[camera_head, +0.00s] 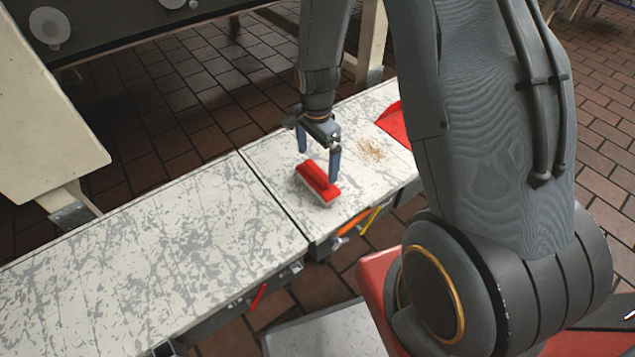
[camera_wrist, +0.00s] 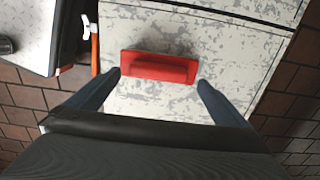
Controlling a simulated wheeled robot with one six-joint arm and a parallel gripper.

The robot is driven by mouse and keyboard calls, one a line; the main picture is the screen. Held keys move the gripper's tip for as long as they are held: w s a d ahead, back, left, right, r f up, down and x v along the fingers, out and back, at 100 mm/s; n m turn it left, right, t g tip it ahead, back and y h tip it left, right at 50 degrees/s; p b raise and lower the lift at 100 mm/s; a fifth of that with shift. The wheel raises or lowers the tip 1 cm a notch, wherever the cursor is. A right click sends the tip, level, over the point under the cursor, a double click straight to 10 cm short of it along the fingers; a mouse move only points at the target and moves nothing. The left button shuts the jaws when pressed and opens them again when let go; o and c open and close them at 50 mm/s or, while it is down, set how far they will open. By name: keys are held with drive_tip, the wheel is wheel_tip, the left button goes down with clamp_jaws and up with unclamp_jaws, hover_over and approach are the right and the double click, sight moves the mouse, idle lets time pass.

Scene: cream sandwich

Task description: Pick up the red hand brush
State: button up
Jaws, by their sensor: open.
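The red hand brush (camera_head: 318,181) lies on the worn white bench top, its red back and grip facing up and pale bristles along its lower edge. In the wrist view the brush (camera_wrist: 160,66) lies crosswise just beyond my fingertips. My gripper (camera_head: 318,163) is open and empty above the bench, pointing down, with one blue finger near each end of the brush. In the wrist view my gripper (camera_wrist: 158,80) has its fingers spread about as wide as the brush is long. I cannot tell whether a finger touches it.
A red dustpan-like object (camera_head: 394,122) lies at the bench's far right, partly behind my arm. Pale crumbs (camera_head: 373,150) lie between it and the brush. The white bench top (camera_head: 150,255) is clear to the left. Orange and yellow handles (camera_head: 354,224) hang at the bench's front edge.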

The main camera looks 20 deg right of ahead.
sight(317, 170)
wheel_tip(317, 170, down, 5)
drive_tip(key=shift+s+b, duration=0.1)
drive_tip(key=shift+b, duration=0.8)
drive_tip(key=shift+r, duration=0.1)
drive_tip(key=c, duration=1.4)
